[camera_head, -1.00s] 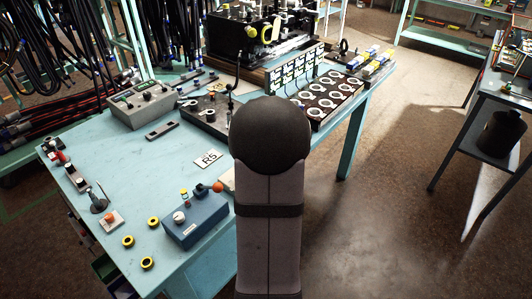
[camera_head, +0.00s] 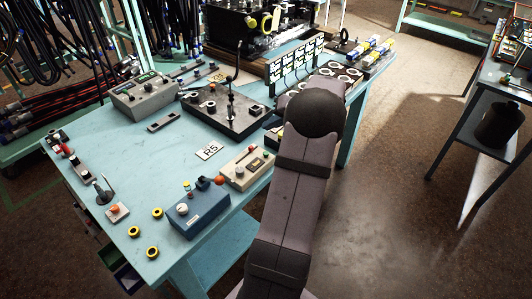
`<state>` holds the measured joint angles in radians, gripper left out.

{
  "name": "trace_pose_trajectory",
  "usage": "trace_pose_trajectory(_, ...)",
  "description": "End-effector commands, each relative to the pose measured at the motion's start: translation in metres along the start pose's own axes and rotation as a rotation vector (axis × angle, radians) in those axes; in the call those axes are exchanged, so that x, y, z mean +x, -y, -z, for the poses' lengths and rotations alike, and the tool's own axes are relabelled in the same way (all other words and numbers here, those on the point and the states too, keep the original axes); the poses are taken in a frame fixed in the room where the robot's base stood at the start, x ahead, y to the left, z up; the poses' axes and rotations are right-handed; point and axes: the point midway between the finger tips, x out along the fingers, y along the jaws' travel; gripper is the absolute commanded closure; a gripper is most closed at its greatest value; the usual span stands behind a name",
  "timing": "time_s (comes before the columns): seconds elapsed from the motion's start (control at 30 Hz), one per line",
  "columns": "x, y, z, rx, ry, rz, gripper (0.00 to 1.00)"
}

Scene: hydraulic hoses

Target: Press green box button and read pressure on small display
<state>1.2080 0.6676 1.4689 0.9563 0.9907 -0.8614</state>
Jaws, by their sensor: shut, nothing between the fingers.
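A grey-green box (camera_head: 146,101) stands on the blue-green table (camera_head: 150,185), toward its back left. It has dark knobs on its sloping top and a small greenish display strip (camera_head: 147,77) along the back edge. The strip is too small to read here, and I cannot tell which control is a button. My arm rises from the bottom right of the picture, its dark round joint above the right part of the table. My gripper is not visible; the arm may hide it.
A blue box (camera_head: 198,214) with an orange-ball lever and a beige box (camera_head: 247,168) stand near the front edge. A black board (camera_head: 225,118) with an upright rod stands mid-table. Several yellow-black rings (camera_head: 152,252) lie front left.

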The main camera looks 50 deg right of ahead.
Motion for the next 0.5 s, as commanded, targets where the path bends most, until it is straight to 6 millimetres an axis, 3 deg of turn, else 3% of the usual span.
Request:
trace_pose_trajectory(0.2,0.0000,0.0047,-0.0031,-0.159,0.010,0.019,1.00)
trace_pose_trajectory(0.5,0.0001,0.0043,-0.0034,-0.202,0.011,0.018,1.00)
